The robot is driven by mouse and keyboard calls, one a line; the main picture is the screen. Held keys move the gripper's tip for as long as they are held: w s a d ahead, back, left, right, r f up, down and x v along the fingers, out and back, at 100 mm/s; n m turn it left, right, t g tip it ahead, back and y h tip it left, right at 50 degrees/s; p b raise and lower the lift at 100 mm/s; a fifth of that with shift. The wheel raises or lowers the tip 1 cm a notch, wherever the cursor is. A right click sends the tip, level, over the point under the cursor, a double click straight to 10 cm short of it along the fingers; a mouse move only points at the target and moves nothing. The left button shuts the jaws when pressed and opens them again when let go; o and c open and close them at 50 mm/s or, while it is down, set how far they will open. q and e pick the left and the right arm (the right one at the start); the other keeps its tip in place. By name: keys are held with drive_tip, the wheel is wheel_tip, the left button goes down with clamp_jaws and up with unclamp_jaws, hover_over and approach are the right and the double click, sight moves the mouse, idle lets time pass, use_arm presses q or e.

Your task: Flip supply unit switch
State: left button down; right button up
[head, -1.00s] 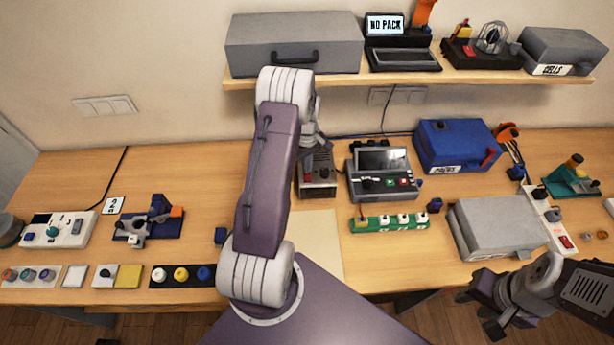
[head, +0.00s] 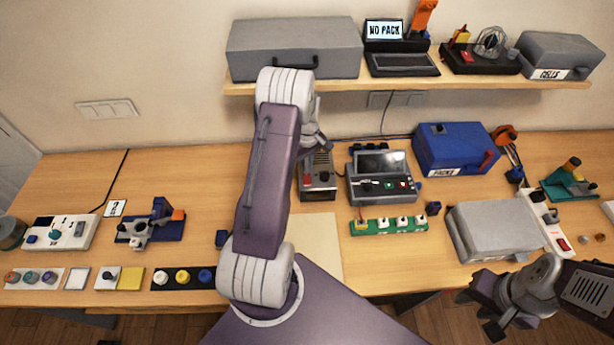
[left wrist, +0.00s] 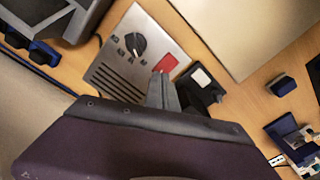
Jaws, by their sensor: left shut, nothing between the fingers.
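The supply unit (head: 318,190) is a grey metal box with vents, standing left of the console with a screen. In the left wrist view the supply unit (left wrist: 112,78) shows a black knob (left wrist: 131,45) and a red rocker switch (left wrist: 173,65). My left gripper (left wrist: 160,77) is shut and empty, its tips right beside the red switch; I cannot tell whether they touch it. In the head view my left arm hides most of that gripper. My right gripper (head: 480,312) hangs at the front right, apart from the unit, and looks open.
The console (head: 382,178) and a green terminal strip (head: 388,226) stand right of the unit. A shelf (head: 400,81) overhangs the back. A blue case (head: 452,150) and grey case (head: 492,228) are further right. A bare mat (head: 318,240) lies in front.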

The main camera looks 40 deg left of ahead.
use_arm(q)
drive_tip(key=shift+r+p, duration=1.55)
drive_tip(key=shift+r, duration=0.85)
